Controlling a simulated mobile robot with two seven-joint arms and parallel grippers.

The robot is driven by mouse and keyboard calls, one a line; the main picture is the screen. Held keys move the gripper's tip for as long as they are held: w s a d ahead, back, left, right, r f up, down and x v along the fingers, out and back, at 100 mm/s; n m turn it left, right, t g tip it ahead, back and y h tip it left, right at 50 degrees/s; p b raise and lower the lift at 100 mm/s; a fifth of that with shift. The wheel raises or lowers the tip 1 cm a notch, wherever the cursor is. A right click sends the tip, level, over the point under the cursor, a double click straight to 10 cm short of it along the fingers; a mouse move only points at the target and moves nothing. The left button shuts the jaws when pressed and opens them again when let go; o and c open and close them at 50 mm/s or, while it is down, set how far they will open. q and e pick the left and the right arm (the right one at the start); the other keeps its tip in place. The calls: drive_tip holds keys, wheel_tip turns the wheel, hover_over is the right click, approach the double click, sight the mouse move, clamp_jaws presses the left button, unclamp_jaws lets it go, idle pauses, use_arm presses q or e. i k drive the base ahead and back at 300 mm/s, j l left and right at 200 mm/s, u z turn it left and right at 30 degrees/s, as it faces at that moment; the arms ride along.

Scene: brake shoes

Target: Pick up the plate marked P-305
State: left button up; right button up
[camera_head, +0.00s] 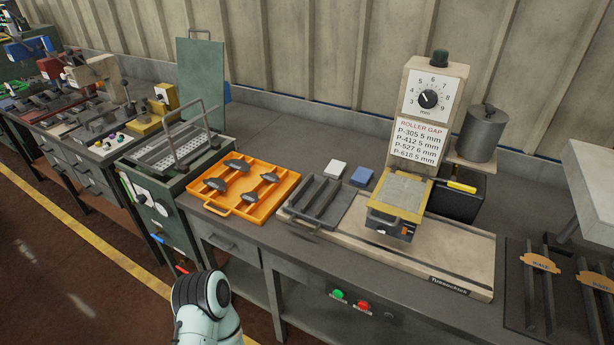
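Two tan plates with dark marks, a nearer-left one (540,262) and one at the right edge (596,281), sit on a dark rack (515,285) at the far right. Their marks are too small to read surely, so I cannot tell which is P-305. The right one is cut off by the picture edge. A sign (418,142) on the roller machine lists P-305 with 5 mm, among other plate numbers. One of my arm links shows at the bottom, left of centre. Neither gripper is in view.
An orange tray (243,211) holds several dark brake shoes. Beside it are a dark slotted tray (319,196), white and blue blocks, and the roller machine (400,195) on a pale base (450,262). A grey canister (482,135) and an overhanging pale block (590,185) stand right.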

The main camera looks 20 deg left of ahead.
sight(271, 178)
drive_tip(key=j+z, duration=0.55)
drive_tip(key=z, duration=0.2)
drive_tip(key=k+j+z, duration=0.1)
drive_tip(key=j+z, duration=0.25)
drive_tip(key=k+j+z, duration=0.25)
drive_tip(key=j, duration=0.2)
drive_tip(key=k+j+z, duration=0.2)
drive_tip(key=j, duration=0.2)
